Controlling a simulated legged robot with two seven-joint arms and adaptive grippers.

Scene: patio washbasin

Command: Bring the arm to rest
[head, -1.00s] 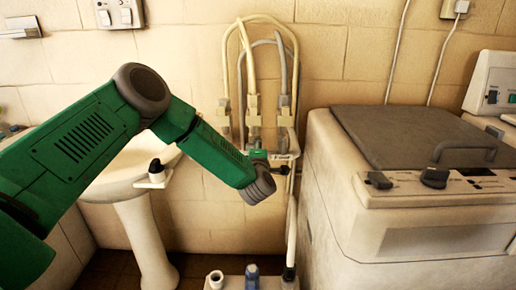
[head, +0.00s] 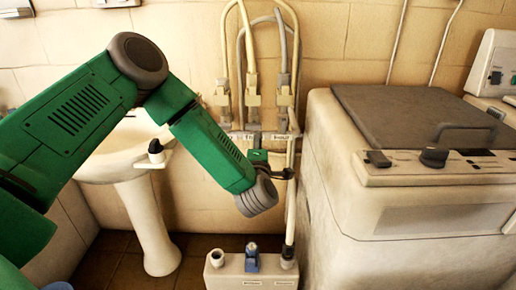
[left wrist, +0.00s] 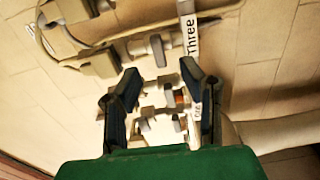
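My left arm comes in from the left in the head view and reaches toward the wall taps. Its gripper (head: 288,174) is mostly hidden behind the wrist there. In the left wrist view the left gripper (left wrist: 158,74) has its two dark fingers apart, with nothing held between them. Beyond the fingers is the tap manifold with several grey handles and tags (left wrist: 191,37), one reading "Three". In the head view the tap manifold (head: 268,134) is on the wall with hoses above it. My right gripper is in neither view.
A white pedestal basin (head: 112,165) stands behind my arm at left. A washing machine (head: 330,190) with a grey lid fills the right. A low white box (head: 225,276) with a blue fitting is on the floor below the taps. Open floor shows between basin and box.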

